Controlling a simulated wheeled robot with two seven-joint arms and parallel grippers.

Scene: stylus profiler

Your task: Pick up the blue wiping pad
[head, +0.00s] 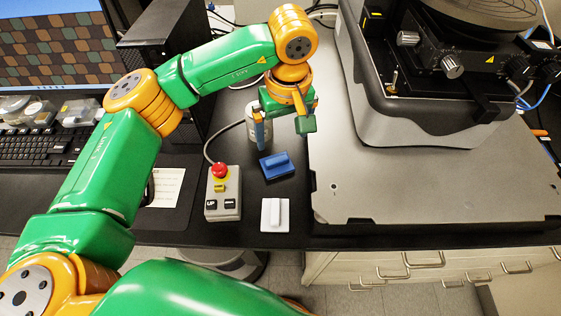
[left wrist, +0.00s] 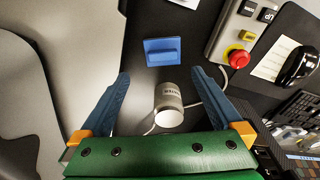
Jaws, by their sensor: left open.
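The blue wiping pad (head: 277,165) lies on the black table, with a raised grip along its top. It also shows in the left wrist view (left wrist: 163,52), ahead of and between the fingertips. My left gripper (head: 281,138) is open and empty, above the table and just behind the pad, apart from it. In the left wrist view the two blue fingers (left wrist: 165,80) are spread wide. My right gripper is not in view.
A white pad (head: 274,214) lies in front of the blue one. A control box (head: 222,194) with a red button stands to the left. A cylindrical container (left wrist: 169,105) stands under my left gripper. The profiler's grey base (head: 420,180) is close on the right.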

